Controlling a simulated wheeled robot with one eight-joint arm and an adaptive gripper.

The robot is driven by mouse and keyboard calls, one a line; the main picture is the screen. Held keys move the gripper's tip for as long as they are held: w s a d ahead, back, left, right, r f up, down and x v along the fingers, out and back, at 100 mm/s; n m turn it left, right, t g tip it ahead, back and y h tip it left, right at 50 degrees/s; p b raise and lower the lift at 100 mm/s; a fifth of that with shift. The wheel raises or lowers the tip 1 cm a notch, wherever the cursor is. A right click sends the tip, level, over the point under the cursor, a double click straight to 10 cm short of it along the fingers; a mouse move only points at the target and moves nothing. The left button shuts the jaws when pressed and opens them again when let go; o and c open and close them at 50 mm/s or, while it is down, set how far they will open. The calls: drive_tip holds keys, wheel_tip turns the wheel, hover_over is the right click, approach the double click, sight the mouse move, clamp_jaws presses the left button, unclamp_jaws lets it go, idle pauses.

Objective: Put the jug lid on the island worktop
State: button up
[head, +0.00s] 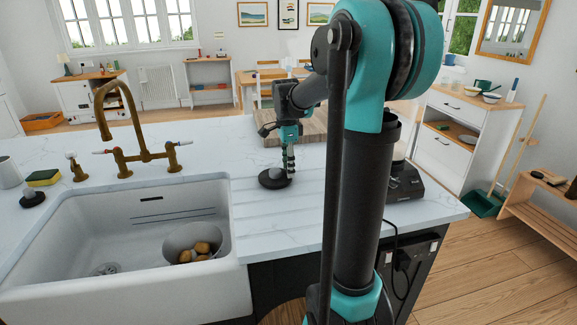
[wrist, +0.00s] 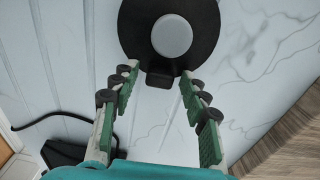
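The jug lid (head: 275,178) is a round black disc with a grey knob, lying flat on the grooved part of the white marble island worktop (head: 262,215), right of the sink. In the wrist view the lid (wrist: 134,32) is at the top centre, its small tab pointing toward my gripper. My gripper (head: 289,172) points down at the lid's right edge. In the wrist view my gripper (wrist: 158,72) is open, its green-padded fingers apart with nothing clasped. The fingertips look close to the lid's rim; I cannot tell whether they touch it.
A white sink (head: 95,235) with a bowl (head: 180,240) of brown items lies left. A brass tap (head: 140,155) stands behind it. A wooden board (head: 300,130) is behind my gripper. A black appliance base (head: 405,185) stands right, partly hidden by my arm.

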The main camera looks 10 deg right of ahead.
wheel_tip(320, 180, up, 12)
drive_tip(key=shift+a+r, duration=0.15)
drive_tip(key=shift+a, duration=0.05)
idle(0.6)
drive_tip(key=shift+s, duration=0.15)
